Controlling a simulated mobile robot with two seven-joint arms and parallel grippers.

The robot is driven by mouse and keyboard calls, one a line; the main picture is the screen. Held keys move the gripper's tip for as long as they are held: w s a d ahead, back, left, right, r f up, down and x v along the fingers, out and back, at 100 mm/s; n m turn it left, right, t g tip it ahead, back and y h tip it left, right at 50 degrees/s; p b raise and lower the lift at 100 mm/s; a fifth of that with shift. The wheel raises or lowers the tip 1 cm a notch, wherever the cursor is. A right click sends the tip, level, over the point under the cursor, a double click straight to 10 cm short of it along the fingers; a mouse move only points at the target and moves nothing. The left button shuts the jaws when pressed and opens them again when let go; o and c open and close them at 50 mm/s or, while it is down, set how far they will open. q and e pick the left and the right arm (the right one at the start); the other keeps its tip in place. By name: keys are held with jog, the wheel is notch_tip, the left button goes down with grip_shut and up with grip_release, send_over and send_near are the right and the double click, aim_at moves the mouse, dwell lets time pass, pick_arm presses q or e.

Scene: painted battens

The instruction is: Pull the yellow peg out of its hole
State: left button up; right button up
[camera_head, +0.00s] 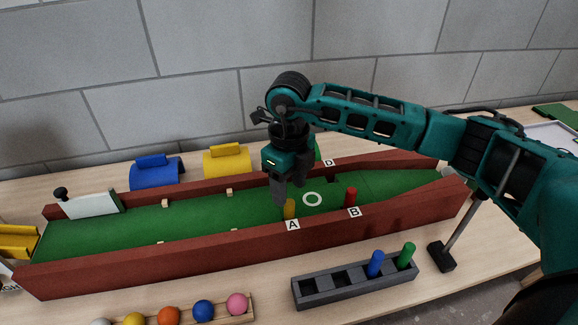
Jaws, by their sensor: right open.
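The yellow peg (290,209) stands upright in the green board (190,221), just behind the label A. My right gripper (282,205) points down right at the peg, with its fingers partly in front of or beside it. The jaws are open, and I cannot tell whether they touch the peg. The peg's lower end is hidden in its hole. A red peg (351,197) stands by label B. My left gripper is not in view.
Red-brown side walls (130,265) border the green board. A grey rack (330,287) in front holds a blue peg (376,263) and a green peg (406,255). Coloured balls sit on a wooden strip at front left.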

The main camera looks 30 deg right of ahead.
aim_at(289, 202)
notch_tip(289, 202, down, 4)
jog(key=shift+f, duration=0.2)
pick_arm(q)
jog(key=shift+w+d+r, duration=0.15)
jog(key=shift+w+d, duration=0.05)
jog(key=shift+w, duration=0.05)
pick_arm(e)
jog(key=shift+f, duration=0.65)
grip_shut()
jog(key=c, duration=0.6)
grip_release()
jog(key=shift+c, duration=0.2)
grip_shut()
jog(key=shift+r, duration=0.1)
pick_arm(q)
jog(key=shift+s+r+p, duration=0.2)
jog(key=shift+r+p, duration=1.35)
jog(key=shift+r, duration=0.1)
pick_arm(e)
jog(key=shift+r, duration=2.45)
